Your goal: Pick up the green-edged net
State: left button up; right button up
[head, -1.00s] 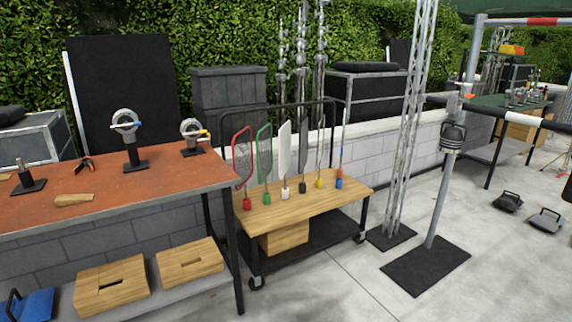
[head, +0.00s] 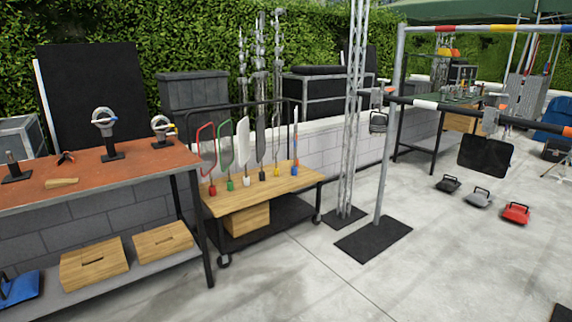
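The green-edged net (head: 226,146) stands upright in the head view, on a low wooden-topped cart (head: 285,185) left of centre. Its green base (head: 230,184) rests on the cart top. A red-edged net (head: 207,148) stands just left of it and a white panel (head: 243,143) just right of it. Neither of my grippers is in view, and nothing touches the green-edged net.
An orange-topped workbench (head: 100,175) stands left of the cart. A metal stand on a black base plate (head: 373,239) and a lattice tower (head: 354,110) stand to the right. Concrete floor (head: 290,285) in front of the cart is clear. Several weights lie far right.

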aim_at(230, 122)
jog(key=z, duration=0.45)
jog(key=i, duration=2.15)
jog(key=u, duration=0.15)
jog(key=i, duration=1.65)
jog(key=u, duration=1.95)
jog(key=i, duration=0.85)
jog(key=u, duration=0.7)
